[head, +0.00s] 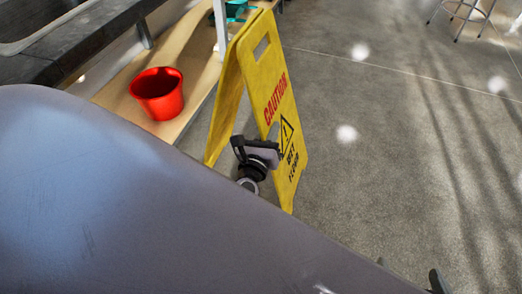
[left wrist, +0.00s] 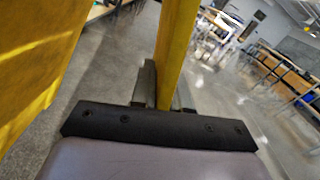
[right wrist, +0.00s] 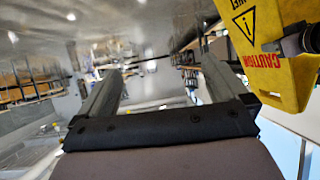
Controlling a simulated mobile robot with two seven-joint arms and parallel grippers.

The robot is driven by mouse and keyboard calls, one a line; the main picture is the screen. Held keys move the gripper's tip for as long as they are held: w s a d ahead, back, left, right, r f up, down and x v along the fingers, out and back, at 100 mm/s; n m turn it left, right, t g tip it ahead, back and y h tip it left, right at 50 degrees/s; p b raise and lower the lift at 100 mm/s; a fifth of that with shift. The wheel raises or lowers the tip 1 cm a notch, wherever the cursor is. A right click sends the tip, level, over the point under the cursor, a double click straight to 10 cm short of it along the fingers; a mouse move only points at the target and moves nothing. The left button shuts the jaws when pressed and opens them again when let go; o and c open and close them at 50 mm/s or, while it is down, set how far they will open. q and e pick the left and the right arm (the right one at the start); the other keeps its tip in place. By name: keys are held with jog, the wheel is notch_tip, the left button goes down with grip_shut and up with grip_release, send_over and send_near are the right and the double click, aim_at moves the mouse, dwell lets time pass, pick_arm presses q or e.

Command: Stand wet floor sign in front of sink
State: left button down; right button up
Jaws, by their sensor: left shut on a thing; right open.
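The yellow wet floor sign (head: 284,110) is upright with its two panels spread, beside the counter in the head view. Its front panel reads CAUTION WET FLOOR. My left gripper (head: 256,150) is shut on the edge of a sign panel; the left wrist view shows that yellow panel (left wrist: 176,55) between the fingers. Whether the sign's feet touch the floor is hard to tell. My right gripper (right wrist: 160,92) is open and empty, and the sign (right wrist: 262,50) shows to its right in the right wrist view. The sink (head: 30,20) is partly in view at the upper left.
A red bucket (head: 158,93) stands on the wooden shelf (head: 186,50) under the dark counter (head: 85,35), close to the sign. A stool (head: 466,15) stands far off at the upper right. The concrete floor (head: 400,130) to the right is clear.

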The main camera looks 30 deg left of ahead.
pick_arm(q)
notch_tip(320, 180, down, 18)
jog(key=b, duration=0.9)
jog(key=shift+f, duration=0.2)
pick_arm(e)
jog(key=a+y, duration=0.1)
jog(key=w+a+f+t, duration=0.1)
jog(key=a+y, duration=0.1)
jog(key=a, duration=0.1)
jog(key=shift+w+f+y, duration=0.25)
jog(key=shift+f+y, duration=0.05)
jog(key=shift+f, duration=0.05)
pick_arm(q)
jog(key=c, duration=1.1)
grip_release()
jog(key=shift+f, duration=0.15)
pick_arm(e)
jog(key=shift+s+d, duration=0.1)
